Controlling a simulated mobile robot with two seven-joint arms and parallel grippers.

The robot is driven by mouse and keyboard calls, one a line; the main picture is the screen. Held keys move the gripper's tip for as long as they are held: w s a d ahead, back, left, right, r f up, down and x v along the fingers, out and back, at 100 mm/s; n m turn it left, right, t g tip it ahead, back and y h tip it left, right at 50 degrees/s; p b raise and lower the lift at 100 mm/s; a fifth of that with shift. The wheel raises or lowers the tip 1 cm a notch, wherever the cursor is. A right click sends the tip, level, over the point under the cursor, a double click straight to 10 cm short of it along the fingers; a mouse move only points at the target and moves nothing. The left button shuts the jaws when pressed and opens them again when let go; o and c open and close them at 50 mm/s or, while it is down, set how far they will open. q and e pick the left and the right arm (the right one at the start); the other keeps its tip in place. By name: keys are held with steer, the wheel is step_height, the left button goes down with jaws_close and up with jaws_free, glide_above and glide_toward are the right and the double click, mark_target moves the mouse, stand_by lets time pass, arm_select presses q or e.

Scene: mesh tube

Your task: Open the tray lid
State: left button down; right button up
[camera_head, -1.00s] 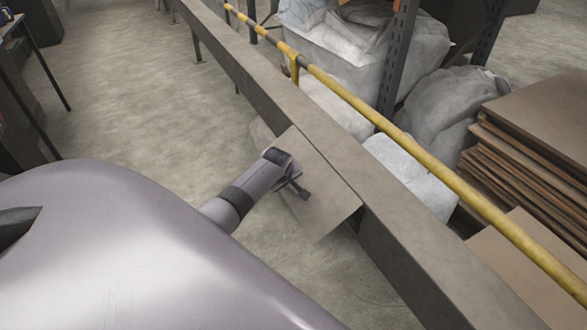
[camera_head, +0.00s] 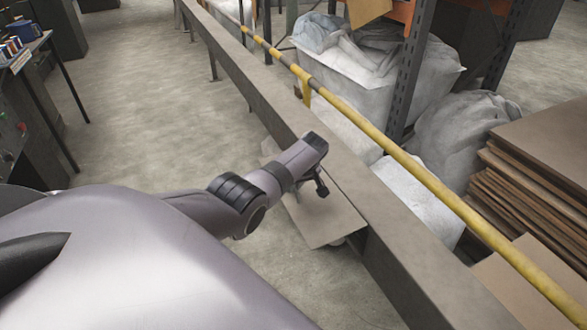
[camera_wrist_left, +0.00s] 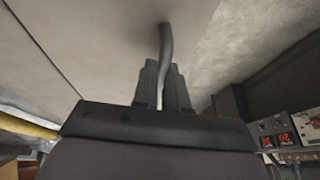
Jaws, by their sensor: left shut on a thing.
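The tray lid is a flat grey-beige panel (camera_head: 325,222) beside the long grey beam in the head view. Its near corner hangs out over the floor, and my left arm covers part of it. My left gripper (camera_head: 320,188) is at the lid's upper face. In the left wrist view, its two dark fingers (camera_wrist_left: 164,88) are shut on a thin, curved grey handle (camera_wrist_left: 166,45) that joins the pale panel face (camera_wrist_left: 110,35). The tray's inside is hidden in both views. My right gripper is not seen.
A long grey beam (camera_head: 270,110) and a yellow rail (camera_head: 400,155) run diagonally beside the lid. Behind them are white sacks (camera_head: 425,195) and stacked brown boards (camera_head: 530,175). The floor (camera_head: 140,110) to the left is open. A table (camera_head: 25,50) stands at far left.

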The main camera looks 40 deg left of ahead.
arm_select(q)
steer(key=shift+w+r, duration=0.3)
steer(key=shift+r, duration=0.15)
steer(key=c, duration=1.2)
jaws_free()
steer(key=shift+d+f, duration=0.1)
steer(key=shift+s, duration=0.1)
steer(key=shift+d+r+p, duration=0.2)
steer(key=shift+r+p, duration=0.25)
steer(key=shift+r, duration=0.15)
steer(key=p+v, duration=0.1)
steer(key=v, duration=0.3)
steer(key=shift+p, duration=0.3)
steer(key=shift+v, duration=0.95)
steer(key=shift+s, duration=0.1)
